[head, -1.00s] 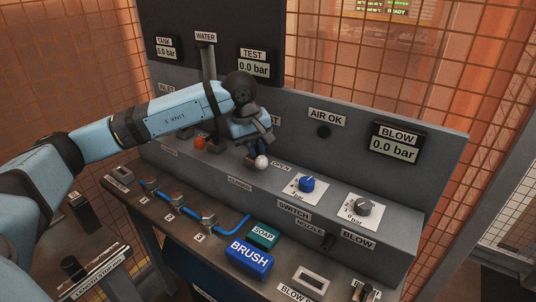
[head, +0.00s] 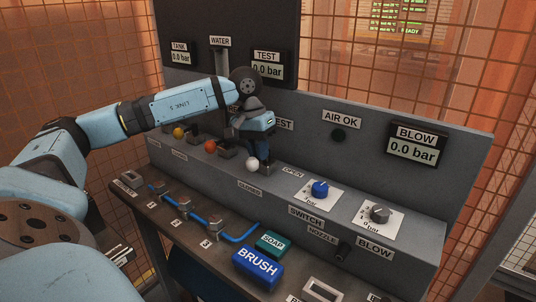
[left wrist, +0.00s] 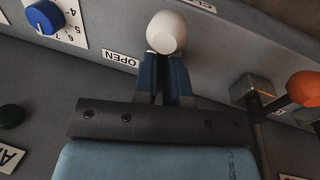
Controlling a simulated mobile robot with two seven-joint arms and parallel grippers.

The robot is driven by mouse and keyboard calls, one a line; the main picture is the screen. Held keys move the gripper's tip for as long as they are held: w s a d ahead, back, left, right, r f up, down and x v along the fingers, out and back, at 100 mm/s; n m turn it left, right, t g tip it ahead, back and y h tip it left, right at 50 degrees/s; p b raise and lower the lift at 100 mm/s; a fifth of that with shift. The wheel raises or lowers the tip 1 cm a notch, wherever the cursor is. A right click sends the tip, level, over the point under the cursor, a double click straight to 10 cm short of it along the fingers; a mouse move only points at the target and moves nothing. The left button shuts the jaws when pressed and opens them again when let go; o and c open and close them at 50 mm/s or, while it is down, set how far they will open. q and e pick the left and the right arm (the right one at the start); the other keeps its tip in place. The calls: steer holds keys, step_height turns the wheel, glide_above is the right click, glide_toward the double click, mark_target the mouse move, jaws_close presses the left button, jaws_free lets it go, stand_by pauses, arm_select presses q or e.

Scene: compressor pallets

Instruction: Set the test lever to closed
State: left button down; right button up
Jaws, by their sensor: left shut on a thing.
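The test lever's white ball knob (head: 252,164) stands on the grey panel ledge, between the CLOSED label (head: 249,188) and the OPEN label (head: 293,172). It leans out toward the CLOSED side. My left gripper (head: 261,152) reaches down to it from above and behind. In the left wrist view the white knob (left wrist: 166,32) sticks out past the blue fingertips of my left gripper (left wrist: 166,72), which are shut on the lever just below the knob. The fingers partly hide the lever's stem. My right gripper is not in view.
Levers with an orange knob (head: 210,146) and a yellow knob (head: 179,132) stand to the left. A blue dial (head: 320,189) and a grey dial (head: 380,214) sit to the right. Below are the BRUSH block (head: 257,265) and the SOAP block (head: 271,244).

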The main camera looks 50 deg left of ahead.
arm_select(q)
steer(key=shift+s+d+f+m+g, duration=0.15)
steer(key=shift+s+f+m+g, duration=0.2)
steer(key=shift+m, duration=0.25)
steer(key=c, duration=1.2)
jaws_free()
steer(key=shift+s+r, duration=0.3)
steer(key=shift+w+a, duration=0.2)
steer(key=shift+r, duration=0.2)
steer(key=a+r+p, duration=0.1)
steer(key=r, duration=0.7)
steer(key=a+r+p, duration=0.1)
steer(key=r, duration=0.4)
steer(key=shift+s+a+p, duration=0.25)
steer(key=shift+a+p, duration=0.05)
